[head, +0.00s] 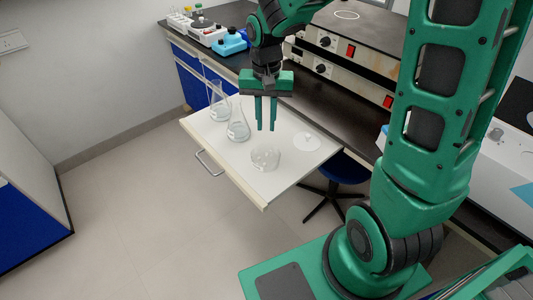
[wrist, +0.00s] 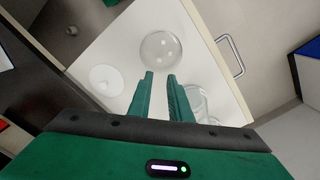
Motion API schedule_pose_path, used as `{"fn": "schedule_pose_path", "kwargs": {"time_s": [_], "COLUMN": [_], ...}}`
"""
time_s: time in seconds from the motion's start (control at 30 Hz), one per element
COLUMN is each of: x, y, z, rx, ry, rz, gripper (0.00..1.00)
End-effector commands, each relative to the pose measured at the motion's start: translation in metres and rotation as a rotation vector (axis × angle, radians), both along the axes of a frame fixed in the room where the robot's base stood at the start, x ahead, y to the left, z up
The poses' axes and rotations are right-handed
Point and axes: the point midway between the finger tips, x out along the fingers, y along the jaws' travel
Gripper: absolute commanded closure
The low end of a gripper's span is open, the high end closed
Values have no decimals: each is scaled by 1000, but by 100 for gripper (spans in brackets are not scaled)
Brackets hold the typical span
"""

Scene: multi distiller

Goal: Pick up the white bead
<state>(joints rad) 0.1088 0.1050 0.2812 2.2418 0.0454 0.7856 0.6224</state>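My gripper (head: 265,130) points down above the open white drawer (head: 262,190), with a gap between its two green fingers and nothing between them. In the wrist view the fingertips (wrist: 160,75) are just below a round clear glass vessel (wrist: 160,50). This vessel also shows in the head view (head: 265,160), below the fingers. A white round disc (head: 306,141) lies in the drawer to the right of the gripper. In the wrist view this disc (wrist: 106,80) is left of the fingers, with a small pale spot on it. I cannot tell whether that spot is the white bead.
Two clear conical flasks (head: 238,127) stand in the drawer left of my gripper. Heater-like boxes with black knobs (head: 335,71) stand on the dark bench behind. A blue stool (head: 342,169) stands beside the drawer. The floor in front (head: 160,215) is clear.

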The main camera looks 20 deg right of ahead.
Motion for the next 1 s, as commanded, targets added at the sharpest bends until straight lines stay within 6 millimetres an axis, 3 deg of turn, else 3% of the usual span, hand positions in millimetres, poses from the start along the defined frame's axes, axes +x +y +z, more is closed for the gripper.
{"fn": "schedule_pose_path", "kwargs": {"time_s": [0.3, 0.53, 0.8, 1.0], "x": [-1, -1, -4, -4], "y": [-1, -1, -2, -2], "z": [-44, -58, -94, -105], "rx": [1, 1, 2, 0], "ry": [5, 2, 4, 1], "rz": [-3, -4, -3, -4], "gripper": [82, 82, 82, 82]}}
